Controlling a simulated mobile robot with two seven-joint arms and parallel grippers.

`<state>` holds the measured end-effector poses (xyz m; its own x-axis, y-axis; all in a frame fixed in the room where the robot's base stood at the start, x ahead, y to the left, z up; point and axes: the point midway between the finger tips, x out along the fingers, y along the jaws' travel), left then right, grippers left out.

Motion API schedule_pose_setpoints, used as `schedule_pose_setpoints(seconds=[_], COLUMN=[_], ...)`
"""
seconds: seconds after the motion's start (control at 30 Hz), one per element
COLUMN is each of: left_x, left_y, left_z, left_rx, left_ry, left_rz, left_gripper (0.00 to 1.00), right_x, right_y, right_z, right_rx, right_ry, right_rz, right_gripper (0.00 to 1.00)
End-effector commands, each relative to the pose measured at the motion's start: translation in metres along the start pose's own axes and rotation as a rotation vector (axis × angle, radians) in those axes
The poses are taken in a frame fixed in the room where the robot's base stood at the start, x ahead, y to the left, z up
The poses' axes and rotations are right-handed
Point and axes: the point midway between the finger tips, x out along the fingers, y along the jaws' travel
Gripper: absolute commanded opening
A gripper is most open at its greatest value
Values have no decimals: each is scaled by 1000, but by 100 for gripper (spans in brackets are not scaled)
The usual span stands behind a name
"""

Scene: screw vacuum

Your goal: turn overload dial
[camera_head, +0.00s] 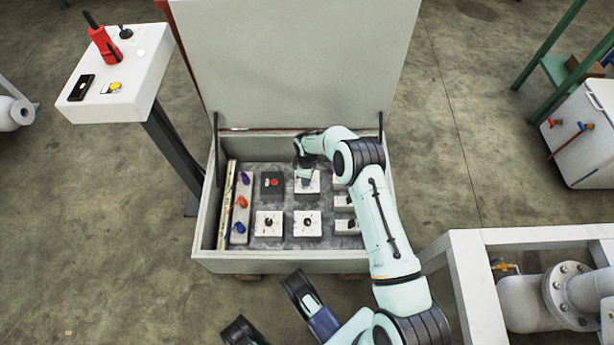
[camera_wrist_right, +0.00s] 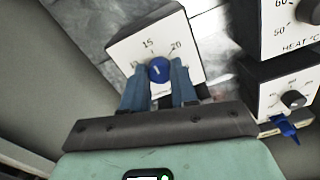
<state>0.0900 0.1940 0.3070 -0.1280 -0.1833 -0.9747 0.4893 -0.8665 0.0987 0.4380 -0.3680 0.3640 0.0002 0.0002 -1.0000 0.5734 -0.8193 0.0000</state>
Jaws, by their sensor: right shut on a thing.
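The dial box (camera_wrist_right: 130,48) in the right wrist view is white-faced, with a round blue knob (camera_wrist_right: 160,70) and the numbers 15 and 20 printed above it. Any name on its face is hidden. My right gripper (camera_wrist_right: 159,78) is shut on this knob, one blue finger on each side.
The crate (camera_head: 285,262) has its lid (camera_head: 295,65) raised behind it. Beside the held dial stand a red-button box (camera_head: 271,184), other dial boxes (camera_head: 269,223) and a strip with coloured levers (camera_head: 242,210).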

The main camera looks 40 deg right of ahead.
Motion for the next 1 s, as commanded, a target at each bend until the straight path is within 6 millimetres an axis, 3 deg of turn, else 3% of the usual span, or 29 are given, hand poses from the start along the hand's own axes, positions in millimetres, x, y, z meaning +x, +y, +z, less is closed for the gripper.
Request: schedule_pose_setpoints(seconds=[0.07,0.1,0.17,0.57,1.0], left_x=[0,0,0,-2,-36], left_y=[0,0,0,2,35], left_z=[0,0,0,-2,-37], left_rx=[0,0,0,3,49], left_ry=[0,0,0,11,158], left_rz=[0,0,0,5,69], left_gripper=[43,43,43,43,43], right_x=[0,0,0,-9,-101], right_y=[0,0,0,0,0], right_z=[2,2,1,0,0], right_rx=[1,1,1,2,1], right_ry=[-4,-4,-3,0,0], right_rz=[-2,-2,-2,1,1], right_gripper=[0,37,53,53,53])
